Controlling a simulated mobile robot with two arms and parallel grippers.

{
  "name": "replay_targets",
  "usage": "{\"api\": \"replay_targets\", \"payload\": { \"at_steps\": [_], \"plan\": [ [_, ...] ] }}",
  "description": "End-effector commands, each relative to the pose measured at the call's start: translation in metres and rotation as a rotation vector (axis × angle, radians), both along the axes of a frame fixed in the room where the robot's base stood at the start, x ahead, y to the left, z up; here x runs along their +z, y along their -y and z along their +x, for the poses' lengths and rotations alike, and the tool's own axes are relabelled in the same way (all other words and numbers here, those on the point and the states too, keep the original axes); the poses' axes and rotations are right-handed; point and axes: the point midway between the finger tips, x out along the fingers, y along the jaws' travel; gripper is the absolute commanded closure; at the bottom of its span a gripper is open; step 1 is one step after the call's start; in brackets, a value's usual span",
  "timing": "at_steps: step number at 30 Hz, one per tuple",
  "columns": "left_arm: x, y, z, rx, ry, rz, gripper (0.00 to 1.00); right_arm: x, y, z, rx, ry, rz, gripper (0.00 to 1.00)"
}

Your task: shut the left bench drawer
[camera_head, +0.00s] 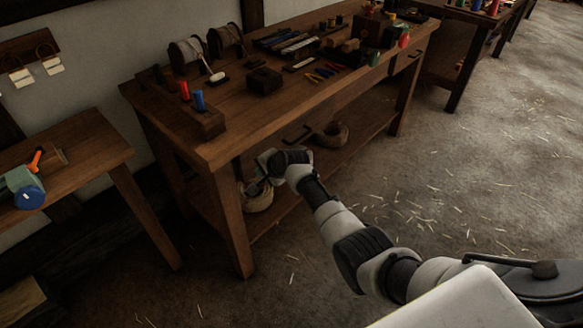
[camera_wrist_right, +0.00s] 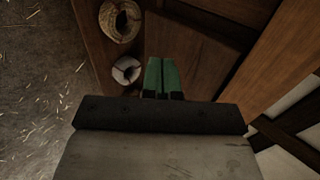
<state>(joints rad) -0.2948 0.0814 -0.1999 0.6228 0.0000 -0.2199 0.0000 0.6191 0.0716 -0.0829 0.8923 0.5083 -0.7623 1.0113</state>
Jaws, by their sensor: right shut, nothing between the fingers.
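The wooden bench (camera_head: 262,120) stands in the middle of the head view. My right gripper (camera_head: 258,180) is at the bench's left front, below the top and left of that handle. In the right wrist view its green fingertips (camera_wrist_right: 162,76) are together and empty. I cannot tell whether they touch the bench. My left gripper is out of view.
Rope coils (camera_head: 332,134) and (camera_head: 258,196) lie on the bench's lower shelf. A second handle (camera_head: 415,53) is at the bench's right end. Tools and spools (camera_head: 188,53) crowd the top. A smaller table (camera_head: 92,143) stands left. The straw-strewn floor (camera_head: 450,170) in front is clear.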

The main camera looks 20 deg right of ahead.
Motion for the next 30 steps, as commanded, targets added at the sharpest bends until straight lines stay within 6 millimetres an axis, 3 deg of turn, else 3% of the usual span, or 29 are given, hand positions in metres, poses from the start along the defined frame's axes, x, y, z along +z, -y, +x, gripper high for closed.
{"api": "replay_targets", "payload": {
  "at_steps": [6, 14, 18, 26, 29, 30],
  "plan": [
    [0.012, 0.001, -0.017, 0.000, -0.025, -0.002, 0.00, 0.024, 0.010, -0.022, -0.001, 0.003, -0.001, 1.00],
    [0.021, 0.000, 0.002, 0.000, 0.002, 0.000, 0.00, 0.051, 0.022, -0.051, 0.000, -0.001, -0.003, 1.00],
    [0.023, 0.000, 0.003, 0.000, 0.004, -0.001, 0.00, 0.060, 0.026, -0.061, 0.000, -0.001, -0.003, 1.00],
    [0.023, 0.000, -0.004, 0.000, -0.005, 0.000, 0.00, 0.064, 0.029, -0.067, 0.000, -0.003, -0.003, 1.00],
    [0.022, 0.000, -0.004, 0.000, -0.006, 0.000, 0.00, 0.049, 0.029, -0.072, 0.010, -0.017, -0.025, 1.00],
    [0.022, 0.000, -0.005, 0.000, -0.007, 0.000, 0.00, 0.036, 0.029, -0.077, 0.019, -0.027, -0.045, 1.00]
  ]
}}
